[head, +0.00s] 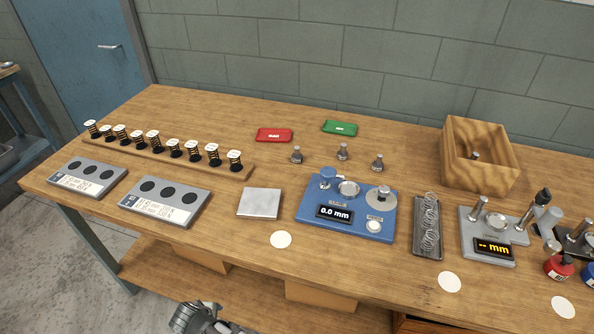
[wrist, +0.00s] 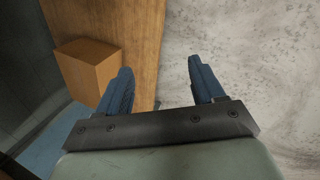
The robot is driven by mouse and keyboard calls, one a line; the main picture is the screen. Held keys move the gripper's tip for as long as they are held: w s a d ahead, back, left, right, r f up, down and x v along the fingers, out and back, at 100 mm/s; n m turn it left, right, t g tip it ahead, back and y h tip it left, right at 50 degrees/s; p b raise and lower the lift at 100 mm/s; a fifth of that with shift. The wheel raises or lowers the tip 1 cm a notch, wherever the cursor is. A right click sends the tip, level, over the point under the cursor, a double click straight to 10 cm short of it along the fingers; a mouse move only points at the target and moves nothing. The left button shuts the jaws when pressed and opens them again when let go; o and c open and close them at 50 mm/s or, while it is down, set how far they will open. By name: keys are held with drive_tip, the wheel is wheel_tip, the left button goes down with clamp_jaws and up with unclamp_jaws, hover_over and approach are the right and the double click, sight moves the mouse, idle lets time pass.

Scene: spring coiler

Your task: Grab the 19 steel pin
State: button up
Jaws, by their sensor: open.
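Three short steel pieces stand upright on the bench in the head view: a left one (head: 296,154), a middle one (head: 343,151) and a right one (head: 378,162). Other steel pins show in the wooden box (head: 457,165) and on the grey gauge (head: 468,232). No number is readable on any of them, so I cannot tell which is the 19 pin. My gripper (wrist: 160,66) is open and empty in the wrist view, away from the bench top items. Part of my arm shows at the bottom edge of the head view.
A blue device (head: 310,225) reads 0.0 mm. Nearby are a spring tray (head: 416,248), a metal plate (head: 260,203), red (head: 274,135) and green (head: 340,127) trays, a row of springs (head: 153,140) and two hole blocks (head: 165,203). A carton (wrist: 88,68) sits on the lower shelf (wrist: 135,35).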

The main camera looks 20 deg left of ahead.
drive_tip(key=s+a+r+g, duration=0.4)
drive_tip(key=s+a+r, duration=0.25)
drive_tip(key=s, duration=0.25)
drive_tip(key=w+a+r+m+g+y, duration=0.1)
drive_tip(key=w+a+r+m+g, duration=0.15)
drive_tip(key=a+r+m, duration=0.35)
drive_tip(key=w+r+m+g+y, duration=0.2)
drive_tip(key=w+r+m, duration=0.5)
drive_tip(key=w+r, duration=0.65)
drive_tip(key=w+r+m+g+y, duration=0.25)
drive_tip(key=w+r+m, duration=0.65)
drive_tip(key=r, duration=0.8)
drive_tip(key=w+d+r+t, duration=0.1)
drive_tip(key=w+d+r, duration=0.2)
drive_tip(key=w+r, duration=0.3)
drive_tip(key=n+t+h, duration=0.5)
drive_tip(key=n+t, duration=0.2)
drive_tip(key=n, duration=0.2)
approach(297, 147)
drive_tip(key=f, duration=0.4)
drive_tip(key=w+f, duration=0.1)
drive_tip(key=f, duration=0.1)
drive_tip(key=shift+a+f, duration=0.45)
drive_tip(key=shift+f, duration=2.5)
drive_tip(key=c, duration=1.2)
